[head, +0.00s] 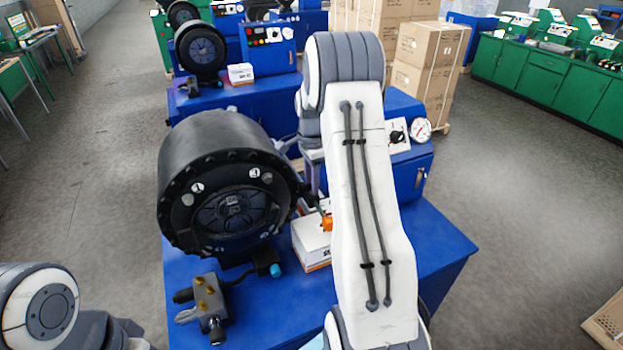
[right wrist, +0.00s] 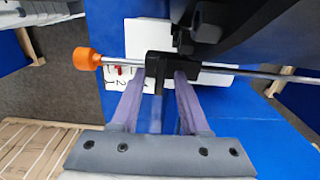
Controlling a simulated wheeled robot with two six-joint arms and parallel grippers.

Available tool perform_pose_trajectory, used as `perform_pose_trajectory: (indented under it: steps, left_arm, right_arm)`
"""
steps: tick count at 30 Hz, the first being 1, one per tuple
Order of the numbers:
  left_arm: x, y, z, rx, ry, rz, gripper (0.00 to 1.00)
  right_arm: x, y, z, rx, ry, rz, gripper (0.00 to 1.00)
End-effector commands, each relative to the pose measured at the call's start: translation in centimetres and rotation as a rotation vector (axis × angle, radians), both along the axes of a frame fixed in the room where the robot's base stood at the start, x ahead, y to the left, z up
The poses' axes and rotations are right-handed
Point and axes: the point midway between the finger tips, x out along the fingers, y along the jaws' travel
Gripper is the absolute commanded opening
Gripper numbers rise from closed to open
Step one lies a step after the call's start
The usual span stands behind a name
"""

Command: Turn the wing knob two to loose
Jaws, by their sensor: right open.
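In the right wrist view, a steel rod (right wrist: 225,71) crosses the picture, with an orange round knob (right wrist: 88,59) at its left end. A black block (right wrist: 160,62) sits around the rod, and a thin black wing-like part reaches from it towards my right gripper (right wrist: 160,84). The gripper's two fingers are apart, one on each side of that part; whether they touch it I cannot tell. In the head view, the orange knob (head: 327,223) shows beside my right arm, which hides most of the gripper and the block. No marking of loose or tight is readable.
A big black crimper head (head: 228,190) stands on the blue bench (head: 270,310), left of my right arm. A white box (head: 312,240) lies under the rod. A small valve block (head: 208,298) is at the bench front, and a pressure gauge (head: 421,129) stands behind right.

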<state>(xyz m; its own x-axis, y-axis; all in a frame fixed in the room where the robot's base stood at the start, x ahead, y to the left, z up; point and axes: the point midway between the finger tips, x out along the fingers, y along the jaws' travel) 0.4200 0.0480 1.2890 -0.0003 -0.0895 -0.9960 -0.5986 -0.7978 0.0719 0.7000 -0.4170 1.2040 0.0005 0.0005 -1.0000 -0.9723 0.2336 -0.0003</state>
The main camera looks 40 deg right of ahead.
Motion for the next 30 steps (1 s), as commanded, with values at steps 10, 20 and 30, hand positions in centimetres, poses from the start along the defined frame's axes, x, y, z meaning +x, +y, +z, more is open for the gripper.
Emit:
perform_pose_trajectory:
  steps: [10,20,30]
  left_arm:
    - [0.0,0.0,-0.03,0.0,0.0,0.0,0.5]
    - [0.0,0.0,-0.12,0.0,0.0,0.0,0.5]
    - [0.0,0.0,-0.6,0.0,0.0,-0.001,0.5]
  right_arm:
    - [0.02,0.03,0.01,0.0,0.0,0.001,0.0]
    - [0.04,0.02,0.03,0.0,0.0,0.03,0.0]
    - [0.07,-0.02,0.01,-0.001,-0.001,0.235,0.0]
